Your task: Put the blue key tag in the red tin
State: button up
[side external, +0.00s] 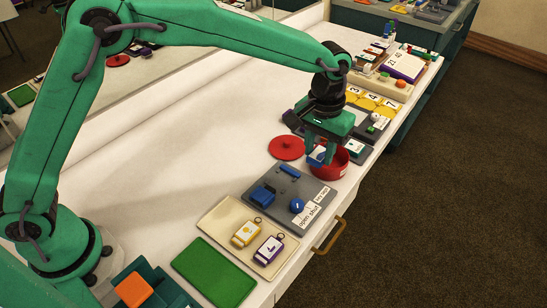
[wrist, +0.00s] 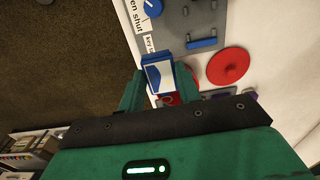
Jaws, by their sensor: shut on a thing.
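My gripper (side external: 319,153) is shut on the blue key tag (side external: 316,155), which has a white label face. In the wrist view the blue key tag (wrist: 158,76) sits between the two green fingers. The red tin (side external: 331,166) stands open near the front edge of the bench, under and beside my fingers. In the side view the tag overlaps the tin's left rim; I cannot tell its exact height. In the wrist view only a bit of the red tin (wrist: 168,100) shows, mostly hidden by the tag and gripper. The round red lid (side external: 286,147) lies flat to the tin's left.
A grey board (side external: 281,206) with blue fittings lies in front of the tin. More grey panels (side external: 366,134) stand behind the tin.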

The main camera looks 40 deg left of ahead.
jog(key=w+a+f, duration=0.1)
jog(key=w, duration=0.8)
jog(key=shift+a+f, duration=0.2)
jog(key=shift+a, duration=0.15)
jog(key=shift+f, duration=0.25)
jog(key=shift+f, duration=4.65)
jog(key=o, duration=1)
jog(key=shift+c, duration=0.4)
jog(key=shift+r, duration=0.15)
